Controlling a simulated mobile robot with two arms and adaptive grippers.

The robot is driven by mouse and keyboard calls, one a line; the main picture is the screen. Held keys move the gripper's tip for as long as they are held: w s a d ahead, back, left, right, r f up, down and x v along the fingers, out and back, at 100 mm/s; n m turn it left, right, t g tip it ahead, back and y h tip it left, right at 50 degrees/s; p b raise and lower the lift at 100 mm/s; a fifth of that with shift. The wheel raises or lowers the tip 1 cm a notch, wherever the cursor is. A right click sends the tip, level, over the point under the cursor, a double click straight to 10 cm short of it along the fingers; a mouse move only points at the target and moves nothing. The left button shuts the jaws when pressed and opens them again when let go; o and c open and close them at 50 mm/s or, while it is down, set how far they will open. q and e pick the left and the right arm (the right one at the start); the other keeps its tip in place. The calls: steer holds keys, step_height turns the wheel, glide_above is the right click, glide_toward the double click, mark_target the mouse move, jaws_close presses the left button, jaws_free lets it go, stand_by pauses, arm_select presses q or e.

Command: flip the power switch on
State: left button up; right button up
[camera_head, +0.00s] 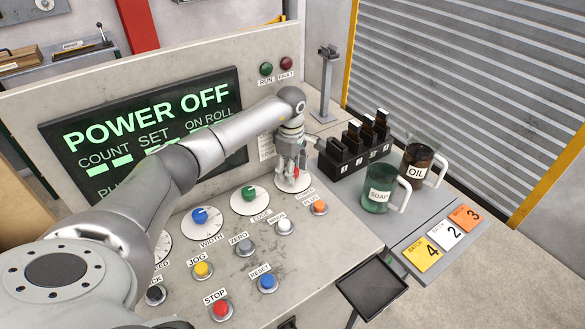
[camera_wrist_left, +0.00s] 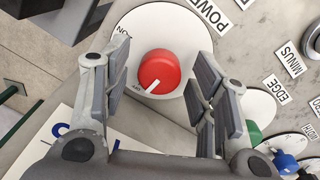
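The power switch is a red round knob (camera_wrist_left: 157,69) on a white dial (camera_wrist_left: 165,22), at the panel's far right end. Its white pointer line points at the small OFF mark; the ON mark is at the dial's left edge in the left wrist view. In the head view the red knob (camera_head: 295,174) is partly hidden by my left gripper (camera_head: 289,173). That gripper points down over the dial. Its fingers are spread, one on each side of the knob, with gaps visible between them and it. The display (camera_head: 145,125) reads POWER OFF. My right gripper is not in view.
Green (camera_head: 249,194) and blue (camera_head: 199,215) knobs and several push buttons sit left of and in front of the dial. A black rack (camera_head: 345,160), a SOAP jug (camera_head: 379,190) and an OIL jug (camera_head: 417,165) stand right of it. RUN and FAULT lamps look dark.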

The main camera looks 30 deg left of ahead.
arm_select(q)
steer(key=c, duration=0.9)
steer(key=shift+f+m+b, duration=0.15)
steer(key=shift+m+b, duration=0.75)
steer(key=shift+b, duration=0.3)
steer(key=shift+m+b, duration=0.9)
steer(key=m+b, duration=0.2)
steer(key=m, duration=0.1)
steer(key=shift+m+b, duration=0.3)
steer(key=shift+b, duration=0.05)
steer(key=m+b, duration=0.1)
steer(key=m, duration=0.1)
steer(key=shift+m, duration=0.3)
steer(key=m+b, duration=0.1)
steer(key=m, duration=0.1)
steer(key=shift+m, duration=0.4)
steer(key=m, duration=0.1)
steer(key=m+b, duration=0.1)
steer(key=m, duration=0.3)
steer(key=shift+w+r, duration=0.1)
steer(key=shift+r, duration=0.15)
steer(key=shift+m, duration=0.3)
